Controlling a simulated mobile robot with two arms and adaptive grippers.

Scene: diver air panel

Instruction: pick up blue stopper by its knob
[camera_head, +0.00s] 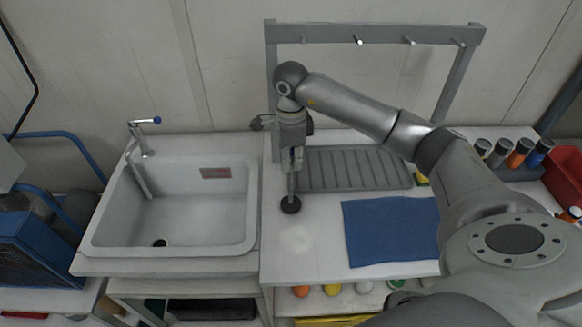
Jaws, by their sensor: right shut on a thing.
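I cannot tell whether the disc touches the counter. No blue colour shows on it, so I cannot tell if it is the blue stopper. A blue-topped cylinder (541,152) stands at the right end of a row of cylinders at the back right. My left gripper is not in view.
A white sink (103,226) with a blue-handled tap (146,138) is at the left. A ribbed drainboard (350,170) lies behind a blue cloth (385,230). A grey frame with pegs (375,33) stands at the back. A red bin (567,170) is far right.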

